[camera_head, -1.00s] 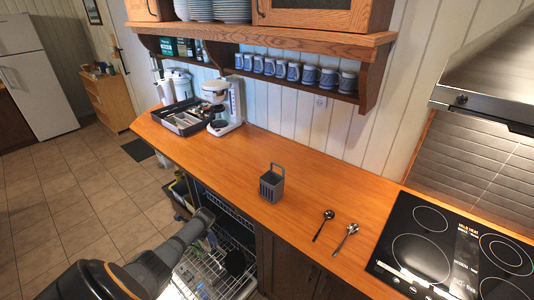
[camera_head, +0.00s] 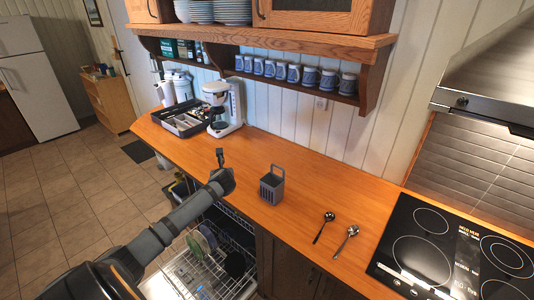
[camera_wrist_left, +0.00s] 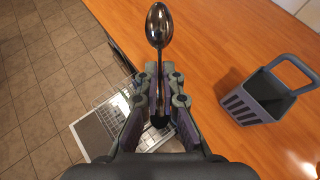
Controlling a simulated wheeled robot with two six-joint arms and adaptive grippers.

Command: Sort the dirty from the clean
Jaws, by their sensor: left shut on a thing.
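My left gripper (camera_head: 221,166) is over the counter's front edge, left of the grey cutlery basket (camera_head: 271,186). In the left wrist view, the left gripper (camera_wrist_left: 159,75) is shut on a spoon (camera_wrist_left: 159,24) by its handle, with the dark, shiny bowl pointing away from the fingers. The basket (camera_wrist_left: 262,98) stands upright to its right, apart from it. A dark-bowled spoon (camera_head: 329,215) and a shinier spoon (camera_head: 352,230) lie on the counter right of the basket. A grey utensil tray (camera_head: 183,118) sits at the far left. My right gripper is not in view.
The open dishwasher rack (camera_head: 212,270) with plates is below the counter front. A coffee maker (camera_head: 222,108) stands beside the tray, and a cooktop (camera_head: 420,262) is at the right. The wooden counter (camera_head: 240,155) is clear between tray and basket.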

